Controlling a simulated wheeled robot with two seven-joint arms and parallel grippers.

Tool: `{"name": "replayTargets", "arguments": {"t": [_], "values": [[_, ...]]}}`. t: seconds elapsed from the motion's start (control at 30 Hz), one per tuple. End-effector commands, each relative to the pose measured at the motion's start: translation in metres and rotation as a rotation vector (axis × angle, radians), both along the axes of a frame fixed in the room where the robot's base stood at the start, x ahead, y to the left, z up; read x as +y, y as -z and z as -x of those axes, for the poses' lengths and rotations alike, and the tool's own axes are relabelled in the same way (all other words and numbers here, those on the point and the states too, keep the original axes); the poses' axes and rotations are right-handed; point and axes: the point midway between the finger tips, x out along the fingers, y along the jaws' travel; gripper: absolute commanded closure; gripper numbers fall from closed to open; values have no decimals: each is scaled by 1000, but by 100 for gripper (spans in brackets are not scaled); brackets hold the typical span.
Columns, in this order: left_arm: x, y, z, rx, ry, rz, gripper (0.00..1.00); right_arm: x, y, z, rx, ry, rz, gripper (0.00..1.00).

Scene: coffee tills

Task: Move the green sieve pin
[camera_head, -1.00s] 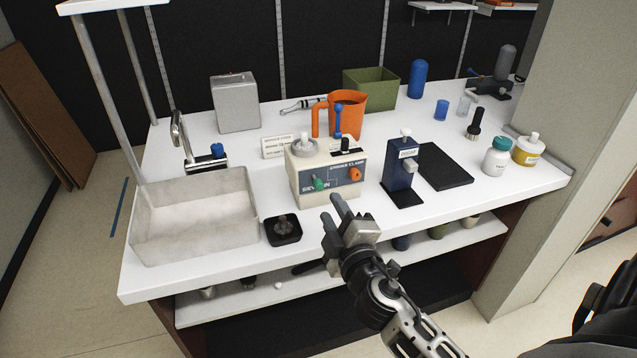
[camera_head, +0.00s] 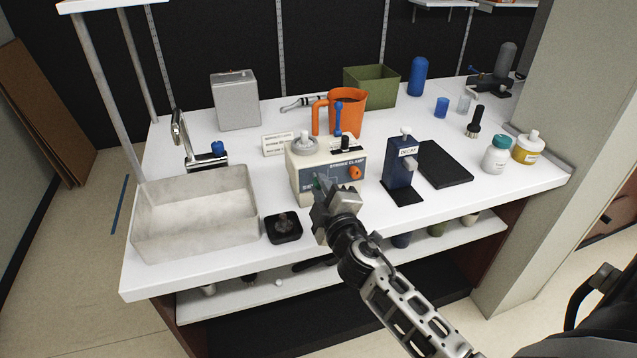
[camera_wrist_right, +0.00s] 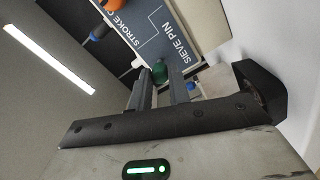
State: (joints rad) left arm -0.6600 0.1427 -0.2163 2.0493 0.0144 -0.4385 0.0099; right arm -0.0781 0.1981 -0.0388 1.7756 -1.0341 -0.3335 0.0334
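The green sieve pin (camera_wrist_right: 160,73) sticks out of the blue front panel of the cream machine (camera_head: 310,157), by the "SIEVE PIN" label in the right wrist view. In the head view my right gripper (camera_head: 325,192) is in front of the panel's left part and mostly hides the pin. In the right wrist view the two fingers of my right gripper (camera_wrist_right: 160,92) are apart, with the pin seen between them near their tips. I cannot tell whether either finger touches it. My left gripper is not in view.
An orange knob (camera_head: 355,173) is at the panel's right. The counter edge lies under my right arm.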

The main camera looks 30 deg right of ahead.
Motion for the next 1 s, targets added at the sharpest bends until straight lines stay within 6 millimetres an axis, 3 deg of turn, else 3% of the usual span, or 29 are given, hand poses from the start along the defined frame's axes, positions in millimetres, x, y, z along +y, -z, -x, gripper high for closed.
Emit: {"name": "replayTargets", "arguments": {"t": [0.83, 0.87, 0.9, 0.93, 1.0], "values": [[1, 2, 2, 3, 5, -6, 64, -3, 0, -11, -1, 0, 1, 100], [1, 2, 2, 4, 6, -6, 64, -3, 0, -11, -1, 0, 1, 76], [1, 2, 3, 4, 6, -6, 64, -3, 0, -11, -1, 0, 1, 65], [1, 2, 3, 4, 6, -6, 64, -3, 0, -10, -1, 0, 1, 57], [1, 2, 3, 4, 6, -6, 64, -3, 0, -10, -1, 0, 1, 56]]}}
